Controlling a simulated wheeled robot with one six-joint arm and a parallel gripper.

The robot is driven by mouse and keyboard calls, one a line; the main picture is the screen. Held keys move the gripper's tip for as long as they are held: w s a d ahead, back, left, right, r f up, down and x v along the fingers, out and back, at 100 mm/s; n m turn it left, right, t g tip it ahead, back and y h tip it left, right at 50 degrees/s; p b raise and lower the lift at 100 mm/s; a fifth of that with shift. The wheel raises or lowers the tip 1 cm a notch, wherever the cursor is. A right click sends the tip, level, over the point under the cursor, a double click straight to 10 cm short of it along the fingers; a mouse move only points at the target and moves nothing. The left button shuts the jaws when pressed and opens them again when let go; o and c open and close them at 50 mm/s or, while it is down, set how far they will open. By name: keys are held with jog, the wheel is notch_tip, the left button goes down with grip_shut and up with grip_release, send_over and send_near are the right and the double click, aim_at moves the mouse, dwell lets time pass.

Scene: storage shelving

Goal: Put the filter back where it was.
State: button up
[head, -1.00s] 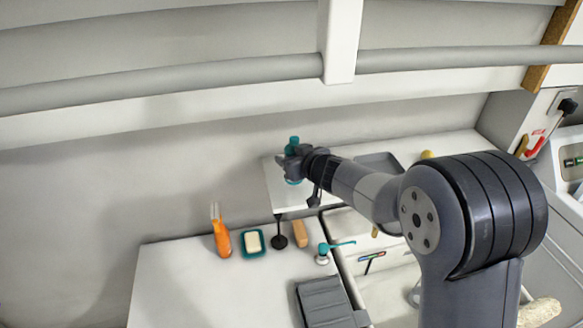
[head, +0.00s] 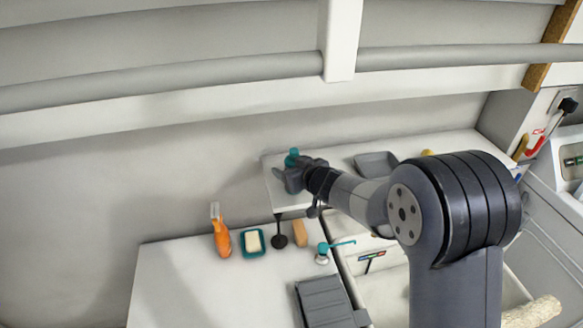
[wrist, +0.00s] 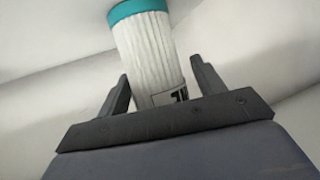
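The filter, a white pleated cylinder with a teal end, stands between my fingers in the wrist view (wrist: 148,50). Its teal top shows behind my gripper in the head view (head: 292,157). My gripper (head: 284,176) is at the left end of the raised white shelf (head: 340,172). In the wrist view, my two fingers (wrist: 160,88) stand on either side of the filter with a narrow gap at each side, so the gripper looks open around it. The filter's base is hidden, so I cannot tell for certain that it rests on the shelf.
A grey tray (head: 377,163) lies on the shelf to the right. On the lower counter (head: 190,285) are an orange-handled tool (head: 221,238), a teal soap dish (head: 253,242), a black plunger-like item (head: 279,240), a tan block (head: 300,233) and a teal-and-white dispenser (head: 323,252).

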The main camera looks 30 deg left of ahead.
jog(key=shift+r, duration=0.1)
jog(key=shift+r, duration=0.2)
jog(key=v, duration=1.2)
